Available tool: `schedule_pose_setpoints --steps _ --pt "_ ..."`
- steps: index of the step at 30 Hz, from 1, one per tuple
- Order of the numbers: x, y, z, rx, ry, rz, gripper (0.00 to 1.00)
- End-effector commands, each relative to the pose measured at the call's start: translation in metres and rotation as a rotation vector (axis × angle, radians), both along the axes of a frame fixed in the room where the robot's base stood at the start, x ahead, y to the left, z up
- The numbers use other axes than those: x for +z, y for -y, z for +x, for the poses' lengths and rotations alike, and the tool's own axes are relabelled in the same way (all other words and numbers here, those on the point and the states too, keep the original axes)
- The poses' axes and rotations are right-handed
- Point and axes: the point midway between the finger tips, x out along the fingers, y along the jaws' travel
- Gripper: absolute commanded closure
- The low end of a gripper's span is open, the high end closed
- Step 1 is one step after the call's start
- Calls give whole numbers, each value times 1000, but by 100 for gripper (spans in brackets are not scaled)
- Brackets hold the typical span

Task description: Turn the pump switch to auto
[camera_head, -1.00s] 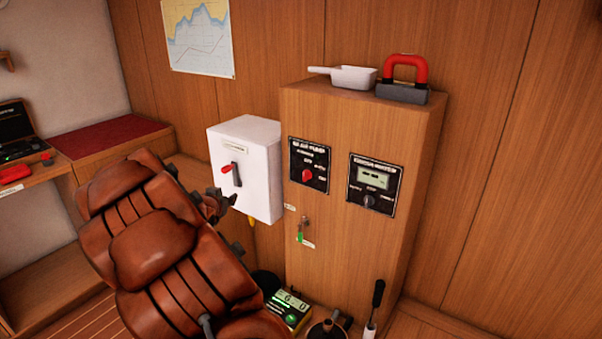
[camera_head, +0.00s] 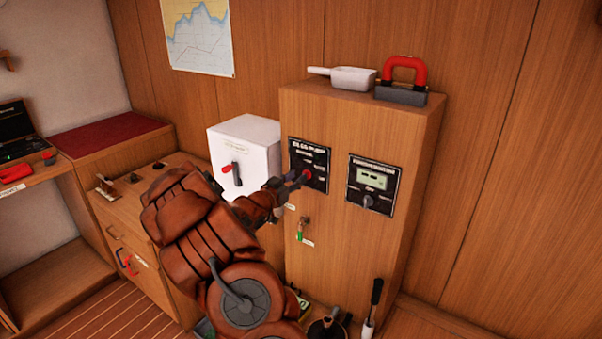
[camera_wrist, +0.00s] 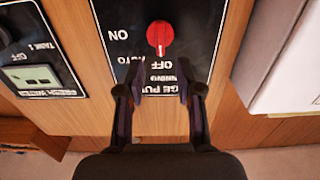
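The pump switch is a red knob (camera_head: 306,176) on a black bilge pump panel (camera_head: 317,152) on the front of the wooden cabinet. In the wrist view, which is upside down, the red knob (camera_wrist: 160,37) has its narrow end towards the OFF label. The AUTO label lies beside OFF, and ON lies further round. My gripper (camera_wrist: 161,88) is open and empty. Its two fingertips face the panel, just short of the knob in the picture, with a gap between them. In the head view my gripper (camera_head: 288,182) is just left of the knob, partly overlapping the panel's edge.
A white switch box (camera_head: 258,145) with a red lever stands close left of the panel. A key with a green tag (camera_head: 301,232) hangs below. A white scoop (camera_head: 352,76) and a red-handled tool (camera_head: 405,78) lie on top.

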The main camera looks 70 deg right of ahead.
Motion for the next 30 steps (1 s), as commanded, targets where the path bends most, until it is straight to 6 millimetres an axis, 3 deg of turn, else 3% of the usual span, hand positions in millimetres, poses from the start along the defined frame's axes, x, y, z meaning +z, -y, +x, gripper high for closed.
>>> schedule_pose_setpoints --steps 10,24,30 --pt "-1 30 -6 0 0 4 65" --pt "-1 36 -7 2 1 3 65" --pt "-1 36 -7 2 1 3 85"
